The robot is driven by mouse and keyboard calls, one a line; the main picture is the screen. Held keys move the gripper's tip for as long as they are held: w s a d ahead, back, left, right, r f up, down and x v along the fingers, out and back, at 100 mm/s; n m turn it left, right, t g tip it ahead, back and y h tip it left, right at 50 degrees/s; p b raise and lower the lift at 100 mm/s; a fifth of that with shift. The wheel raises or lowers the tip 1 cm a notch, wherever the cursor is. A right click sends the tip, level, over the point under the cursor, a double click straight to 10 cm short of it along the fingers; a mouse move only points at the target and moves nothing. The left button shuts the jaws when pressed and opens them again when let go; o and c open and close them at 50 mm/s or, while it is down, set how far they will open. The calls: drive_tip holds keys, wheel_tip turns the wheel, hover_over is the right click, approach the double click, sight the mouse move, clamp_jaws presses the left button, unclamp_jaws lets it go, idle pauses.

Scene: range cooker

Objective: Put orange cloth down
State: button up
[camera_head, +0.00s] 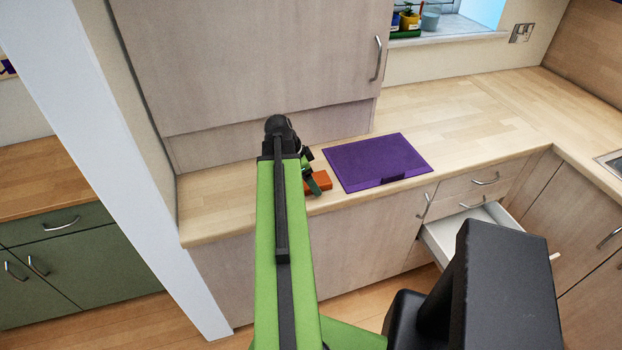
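The orange cloth (321,184) shows as a small folded block at the counter's front, just left of the purple mat. My gripper (312,180) is at the cloth's left side, with a green and dark finger crossing in front of part of it. My green arm hides the rest of the gripper and perhaps some of the cloth. I cannot tell whether the fingers are closed on the cloth, or whether it rests on the wood or is held slightly above it.
The purple mat (377,162) lies on the wooden counter (470,110). A tall cabinet (250,60) stands behind my arm. A white drawer (455,236) is pulled open below the counter. Bare counter lies left of my arm and right of the mat.

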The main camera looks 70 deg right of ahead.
drive_tip(key=shift+r+p, duration=0.3)
drive_tip(key=p+v, duration=1)
drive_tip(key=v, duration=0.1)
drive_tip(key=shift+a+r+p, duration=0.2)
drive_tip(key=shift+r+p, duration=0.15)
drive_tip(key=shift+p, duration=0.05)
